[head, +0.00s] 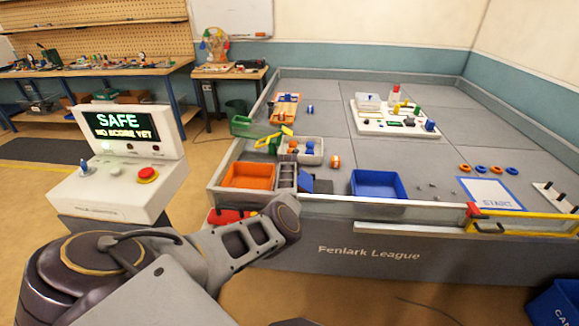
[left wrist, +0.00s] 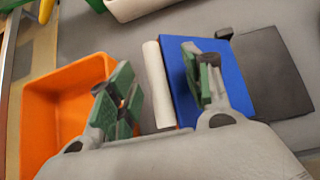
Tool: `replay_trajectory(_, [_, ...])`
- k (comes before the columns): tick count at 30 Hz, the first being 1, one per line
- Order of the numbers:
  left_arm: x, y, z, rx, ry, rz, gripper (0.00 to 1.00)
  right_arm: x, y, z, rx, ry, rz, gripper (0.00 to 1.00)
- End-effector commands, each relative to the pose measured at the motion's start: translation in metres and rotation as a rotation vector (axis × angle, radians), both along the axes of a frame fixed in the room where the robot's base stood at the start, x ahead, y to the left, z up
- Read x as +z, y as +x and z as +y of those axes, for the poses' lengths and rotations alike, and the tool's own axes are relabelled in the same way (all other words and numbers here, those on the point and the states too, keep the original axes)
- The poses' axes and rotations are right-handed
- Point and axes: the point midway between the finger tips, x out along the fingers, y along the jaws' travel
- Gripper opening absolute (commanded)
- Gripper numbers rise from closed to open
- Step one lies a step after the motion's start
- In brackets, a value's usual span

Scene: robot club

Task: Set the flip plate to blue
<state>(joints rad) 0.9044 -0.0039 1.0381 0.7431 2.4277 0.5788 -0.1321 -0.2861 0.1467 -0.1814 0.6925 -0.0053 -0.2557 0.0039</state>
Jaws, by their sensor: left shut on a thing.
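The flip plate shows a blue face (left wrist: 222,75) in the left wrist view, with a pale bar along its left side and a dark flat panel to its right. In the head view its blue face (head: 307,183) looks slanted, just right of my left gripper (head: 287,178). In the left wrist view my left gripper (left wrist: 160,95) has its green-padded fingers on either side of the pale bar, the right finger in front of the blue face. It is shut on the plate; the exact contact is hard to see. My right gripper is in neither view.
An orange bin (head: 248,177) lies close to the left of my gripper, also in the left wrist view (left wrist: 62,110). A blue bin (head: 378,185) stands to the right. A clear wall edges the grey field. A console (head: 120,165) reads SAFE, NO SCORE YET.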

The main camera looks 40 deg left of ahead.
Motion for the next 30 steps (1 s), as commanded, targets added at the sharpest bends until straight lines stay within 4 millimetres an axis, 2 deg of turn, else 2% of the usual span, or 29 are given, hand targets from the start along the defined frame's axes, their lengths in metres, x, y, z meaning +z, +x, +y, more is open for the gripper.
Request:
replay_trajectory(1, [-0.016,-0.011,-0.002,0.000,-0.009,0.030,0.41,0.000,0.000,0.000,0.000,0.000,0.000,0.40])
replay_trajectory(2, [-0.015,-0.012,-0.003,-0.001,-0.010,0.029,0.41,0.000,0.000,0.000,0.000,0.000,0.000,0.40])
replay_trajectory(30, [0.030,-0.033,-0.018,0.004,0.000,0.004,0.41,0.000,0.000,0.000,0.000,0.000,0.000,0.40])
